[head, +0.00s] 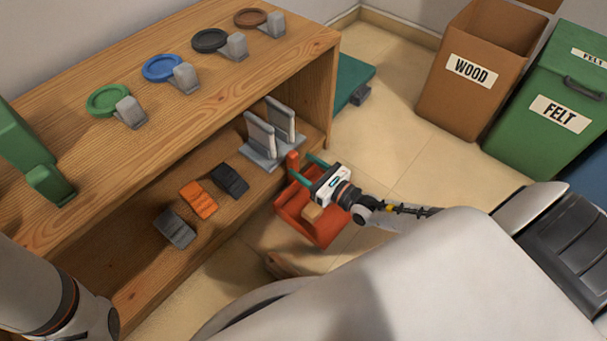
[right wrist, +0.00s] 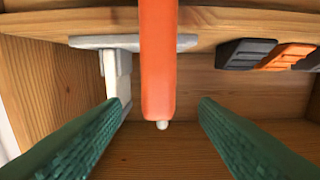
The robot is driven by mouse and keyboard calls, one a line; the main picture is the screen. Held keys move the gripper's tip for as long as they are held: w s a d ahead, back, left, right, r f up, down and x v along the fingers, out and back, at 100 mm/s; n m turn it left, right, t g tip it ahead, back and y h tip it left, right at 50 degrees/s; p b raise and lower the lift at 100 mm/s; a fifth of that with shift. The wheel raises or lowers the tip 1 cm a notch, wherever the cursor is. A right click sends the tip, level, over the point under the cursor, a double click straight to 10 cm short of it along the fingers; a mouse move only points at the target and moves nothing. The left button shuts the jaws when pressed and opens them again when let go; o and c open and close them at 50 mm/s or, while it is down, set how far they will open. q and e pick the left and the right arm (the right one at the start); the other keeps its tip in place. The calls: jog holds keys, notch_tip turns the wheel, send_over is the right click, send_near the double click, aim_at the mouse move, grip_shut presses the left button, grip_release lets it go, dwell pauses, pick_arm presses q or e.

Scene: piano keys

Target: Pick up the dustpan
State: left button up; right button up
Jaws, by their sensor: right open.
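The orange-red dustpan (head: 303,228) is in front of the shelf unit, at the middle of the head view. Its upright handle (head: 293,163) stands near the lower shelf. My right gripper (head: 312,164) is open above the pan, its green fingers pointing toward the shelf. In the right wrist view the orange handle (right wrist: 158,60) comes down from the top, between the two spread green fingers, with a gap on each side. The gripper body hides part of the pan. My left gripper is outside the head view.
The wooden shelf unit (head: 150,60) holds coloured rings with grey blocks on top. Its lower shelf carries an upright grey-white holder (head: 268,140) close to the gripper, and orange and dark pieces. A brown WOOD bin (head: 450,100) and green FELT bin (head: 545,85) stand right. Tiled floor between is clear.

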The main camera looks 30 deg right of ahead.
aim_at(296, 161)
jog(key=b+x, duration=0.3)
jog(key=x, duration=0.1)
jog(key=shift+w+a+f, duration=0.1)
jog(key=shift+w+f, duration=0.05)
jog(key=shift+w, duration=0.25)
jog(key=shift+w+a, duration=0.15)
jog(key=shift+w, duration=0.35)
jog(key=shift+r, duration=0.2)
jog(key=c, duration=1.2)
